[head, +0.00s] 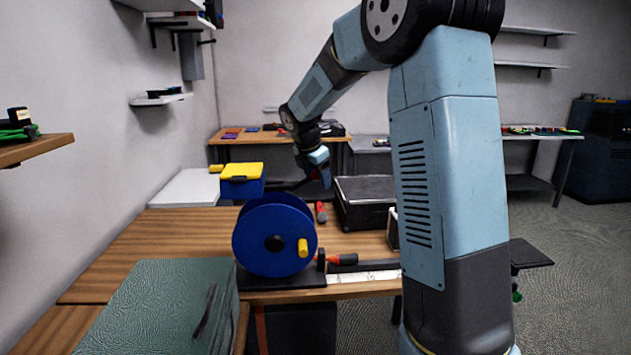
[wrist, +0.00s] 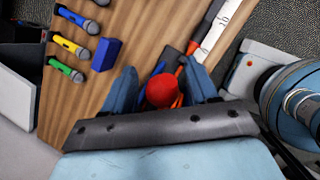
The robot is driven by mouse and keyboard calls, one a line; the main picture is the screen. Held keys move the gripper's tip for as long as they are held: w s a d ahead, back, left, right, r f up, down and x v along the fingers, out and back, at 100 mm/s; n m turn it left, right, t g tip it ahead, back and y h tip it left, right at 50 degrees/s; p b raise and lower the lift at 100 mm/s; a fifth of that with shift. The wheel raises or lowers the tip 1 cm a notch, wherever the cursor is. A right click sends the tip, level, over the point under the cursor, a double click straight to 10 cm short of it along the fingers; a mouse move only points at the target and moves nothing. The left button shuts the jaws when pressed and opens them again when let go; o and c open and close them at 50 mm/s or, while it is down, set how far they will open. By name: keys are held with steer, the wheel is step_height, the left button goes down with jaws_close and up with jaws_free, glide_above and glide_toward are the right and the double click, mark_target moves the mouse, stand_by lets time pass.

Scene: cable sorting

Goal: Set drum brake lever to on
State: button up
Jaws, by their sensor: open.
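The blue cable drum (head: 262,235) stands upright on a black base in the head view, with a yellow handle (head: 303,248) on its face. My gripper (head: 321,178) hangs above and behind the drum's right side, pointing down. In the wrist view my gripper (wrist: 161,88) is open, its two blue fingers apart. A round red knob (wrist: 162,91) shows between the fingers. I cannot tell whether the fingers touch it. It may be the brake lever's end; the lever's shaft and its on or off position cannot be made out.
A black case (head: 365,203) stands right of my gripper. A yellow-lidded blue box (head: 242,181) stands behind the drum. A red-handled tool (head: 342,259) and a white ruler strip (head: 363,276) lie near the table's front edge. Several microphones (wrist: 75,47) lie beside a blue block (wrist: 106,55).

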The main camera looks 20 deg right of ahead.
steer(key=shift+w+d+f, duration=0.15)
steer(key=shift+d+f, duration=0.05)
steer(key=shift+f, duration=0.35)
steer(key=shift+c, duration=0.3)
